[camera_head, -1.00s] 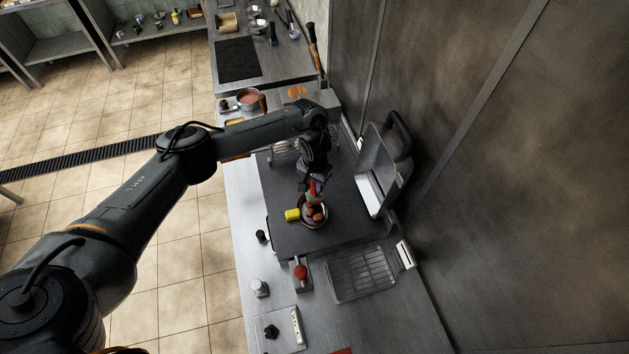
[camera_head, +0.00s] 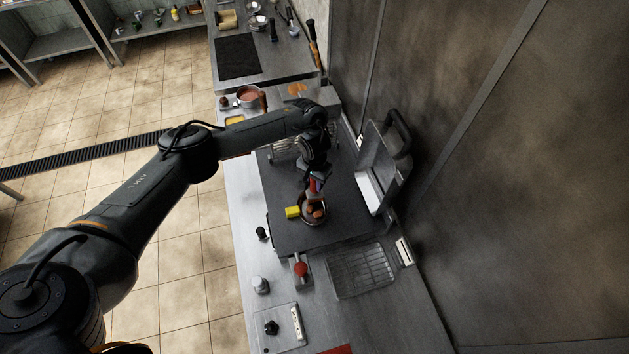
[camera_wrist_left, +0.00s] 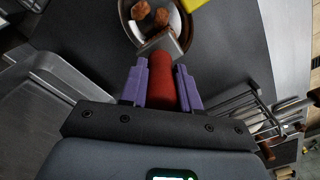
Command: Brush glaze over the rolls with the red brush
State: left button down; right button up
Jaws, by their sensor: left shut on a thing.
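My left gripper (camera_head: 314,182) is shut on the red brush (camera_wrist_left: 161,80), with purple fingers on both sides of its red handle. Several brown rolls (camera_wrist_left: 139,10) lie in the pan, which also shows in the head view (camera_head: 324,218). My right gripper is not in view.
A yellow block (camera_head: 292,212) sits left of the pan on the dark slab (camera_head: 345,220). A wire rack (camera_head: 360,270) and a red-topped item (camera_head: 301,269) are nearer. A pot (camera_head: 249,97) stands farther back.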

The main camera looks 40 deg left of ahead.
pick_arm(q)
jog(key=shift+f, duration=0.4)
jog(key=shift+s+d+r+p, duration=0.1)
jog(key=shift+s+d+p, duration=0.3)
jog(key=shift+d+p, duration=0.3)
jog(key=shift+s+d+r+p, duration=0.1)
jog(key=shift+s+d+p, duration=0.35)
jog(key=shift+p, duration=0.4)
jog(key=d+p, duration=0.1)
jog(key=s+d+p, duration=0.1)
jog(key=shift+s+d+f+p, duration=0.1)
jog(key=shift+s+f+p, duration=0.1)
jog(key=shift+p, duration=0.1)
